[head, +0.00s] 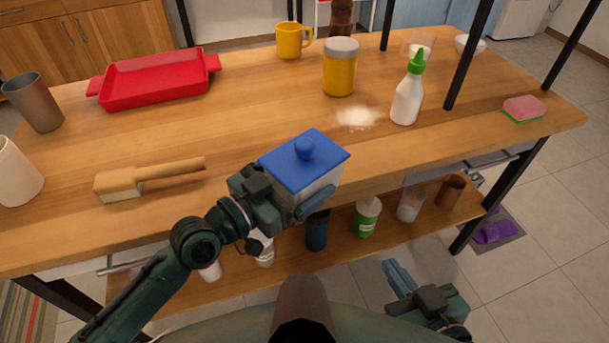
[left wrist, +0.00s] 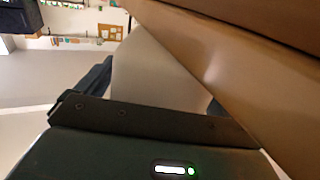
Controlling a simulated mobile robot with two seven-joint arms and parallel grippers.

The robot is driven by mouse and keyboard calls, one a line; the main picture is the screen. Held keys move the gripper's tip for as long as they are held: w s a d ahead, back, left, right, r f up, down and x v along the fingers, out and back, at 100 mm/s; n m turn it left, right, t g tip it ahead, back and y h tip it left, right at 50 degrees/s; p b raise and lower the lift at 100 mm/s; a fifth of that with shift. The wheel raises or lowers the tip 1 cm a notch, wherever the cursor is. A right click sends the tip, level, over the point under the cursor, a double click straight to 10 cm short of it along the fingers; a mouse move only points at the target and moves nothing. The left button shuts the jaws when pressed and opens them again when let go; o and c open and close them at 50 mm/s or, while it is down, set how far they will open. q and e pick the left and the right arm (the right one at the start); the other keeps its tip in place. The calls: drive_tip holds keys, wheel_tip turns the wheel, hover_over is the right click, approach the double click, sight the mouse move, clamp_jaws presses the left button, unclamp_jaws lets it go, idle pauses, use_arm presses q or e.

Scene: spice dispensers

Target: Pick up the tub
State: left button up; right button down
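The tub has a pale body and a blue lid (head: 318,153) with a round blue knob. It is at the table's front edge in the head view, seen from above. My left gripper (head: 285,204) is at its near side, with a finger along the tub's wall. In the left wrist view the tub's pale body (left wrist: 150,78) fills the space between the dark fingers, so the gripper looks shut on it. The tub's underside is hidden. My right gripper (head: 398,277) is low at the front right, away from the table, and its finger gap is unclear.
The wooden table (head: 240,120) holds a brush (head: 150,178), red tray (head: 155,80), yellow mug (head: 292,41), yellow jar (head: 340,70), spilled powder (head: 357,117), green-capped bottle (head: 408,95) and sponge (head: 523,109). Several containers stand on the lower shelf (head: 335,243). Dark posts rise at the back and right.

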sight(296, 151)
use_arm(q)
drive_tip(key=c, duration=1.1)
drive_tip(key=shift+r, duration=0.1)
wheel_tip(296, 151, up, 6)
drive_tip(key=shift+f+p, duration=0.25)
drive_tip(key=shift+p, duration=0.9)
wheel_tip(296, 151, up, 4)
drive_tip(key=shift+f+p, duration=0.1)
drive_tip(key=shift+p, duration=0.45)
drive_tip(key=shift+r, duration=0.35)
use_arm(e)
drive_tip(key=shift+w+a+r+g, duration=0.15)
drive_tip(key=shift+w+a+g, duration=0.15)
drive_tip(key=shift+g, duration=0.1)
